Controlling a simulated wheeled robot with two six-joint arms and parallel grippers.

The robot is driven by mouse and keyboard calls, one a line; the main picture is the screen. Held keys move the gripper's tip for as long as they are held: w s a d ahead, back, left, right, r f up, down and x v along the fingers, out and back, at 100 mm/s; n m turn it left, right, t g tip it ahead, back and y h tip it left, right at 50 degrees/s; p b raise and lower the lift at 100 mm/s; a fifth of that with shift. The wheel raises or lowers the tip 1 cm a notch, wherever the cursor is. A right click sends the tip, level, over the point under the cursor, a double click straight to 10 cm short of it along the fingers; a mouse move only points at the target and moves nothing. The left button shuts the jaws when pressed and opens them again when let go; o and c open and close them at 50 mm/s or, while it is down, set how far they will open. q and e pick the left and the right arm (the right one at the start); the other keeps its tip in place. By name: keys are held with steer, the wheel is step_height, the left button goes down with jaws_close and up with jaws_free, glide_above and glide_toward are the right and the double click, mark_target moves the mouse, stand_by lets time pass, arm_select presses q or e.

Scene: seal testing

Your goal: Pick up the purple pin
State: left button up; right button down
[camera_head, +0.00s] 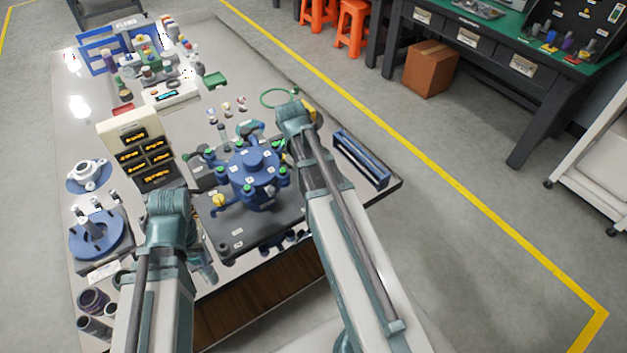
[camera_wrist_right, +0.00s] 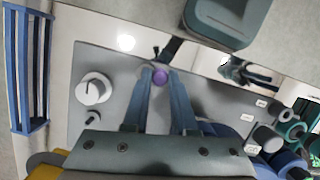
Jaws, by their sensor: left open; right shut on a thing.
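The purple pin (camera_wrist_right: 160,77) shows in the right wrist view as a small round purple top between the fingertips. My right gripper (camera_wrist_right: 161,80) is shut on it, above a grey plate (camera_wrist_right: 115,60). In the head view I cannot make out the pin, and my right arm hides most of its own gripper. My left gripper (camera_head: 205,265) is open and partly hidden by its wrist, low over the left front edge of the dark base plate. I see nothing between its fingers.
A blue valve assembly (camera_head: 254,172) with green-topped fittings stands on the dark base plate (camera_head: 262,228) between my arms. A blue rack (camera_head: 362,160) lies to the right. A blue round fixture (camera_head: 97,243) and dark cylinders (camera_head: 94,300) are at the left.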

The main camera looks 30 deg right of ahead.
arm_select(q)
steer(key=shift+r+p, duration=0.6)
arm_select(e)
steer(key=s+a+r, duration=0.1)
steer(key=s+a, duration=0.7)
steer(key=a, duration=0.3)
steer(key=shift+a, duration=0.15)
steer(key=shift+w+r, duration=0.1)
steer(key=shift+w, duration=0.05)
